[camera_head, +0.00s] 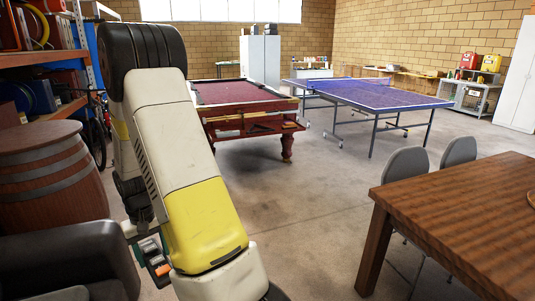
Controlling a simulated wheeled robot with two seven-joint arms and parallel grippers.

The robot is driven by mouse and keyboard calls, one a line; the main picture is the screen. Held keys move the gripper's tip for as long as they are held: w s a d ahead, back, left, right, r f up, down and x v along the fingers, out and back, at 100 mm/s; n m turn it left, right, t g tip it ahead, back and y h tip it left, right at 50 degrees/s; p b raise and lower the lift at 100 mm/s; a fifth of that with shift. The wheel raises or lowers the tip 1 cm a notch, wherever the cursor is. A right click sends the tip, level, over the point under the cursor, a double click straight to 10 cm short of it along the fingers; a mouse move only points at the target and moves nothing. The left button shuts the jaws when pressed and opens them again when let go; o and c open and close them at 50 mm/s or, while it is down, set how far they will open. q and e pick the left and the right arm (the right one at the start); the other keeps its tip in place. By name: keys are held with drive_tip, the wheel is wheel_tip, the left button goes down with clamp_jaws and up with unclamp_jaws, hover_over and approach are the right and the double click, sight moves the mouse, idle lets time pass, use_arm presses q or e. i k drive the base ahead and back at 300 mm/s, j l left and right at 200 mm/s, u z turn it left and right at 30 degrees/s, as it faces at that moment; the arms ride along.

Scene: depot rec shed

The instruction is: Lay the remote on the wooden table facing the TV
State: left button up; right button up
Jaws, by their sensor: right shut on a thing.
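The wooden table (455,215) stands at the right, its brown plank top cut off by the picture edge. My arm, white with a yellow section, fills the left middle of the view. Low beside it, my right gripper (151,258) shows only in part, mostly hidden behind the arm. It is shut on a small dark item with grey and orange patches, which seems to be the remote; its outline is hard to make out. The gripper is well left of the table, with open floor between. My left gripper is not in view. No TV is in view.
Grey chairs (405,165) stand at the table's far side. A dark sofa (70,262) and a wooden barrel (50,180) are at the left. A red pool table (240,97) and a blue ping-pong table (375,95) stand behind. The concrete floor (315,205) between is clear.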

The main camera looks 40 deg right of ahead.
sight(504, 265)
drive_tip(key=l+z, duration=0.15)
drive_tip(key=z, duration=0.35)
drive_tip(key=l+z, duration=0.2)
drive_tip(key=z, duration=0.25)
drive_tip(key=l+z, duration=0.2)
drive_tip(key=z, duration=0.3)
drive_tip(key=l+z, duration=0.2)
drive_tip(key=z, duration=0.25)
drive_tip(key=i+l+z, duration=0.35)
drive_tip(key=l, duration=0.15)
drive_tip(key=i+l+z, duration=0.35)
drive_tip(key=i+l, duration=0.2)
drive_tip(key=l, duration=0.1)
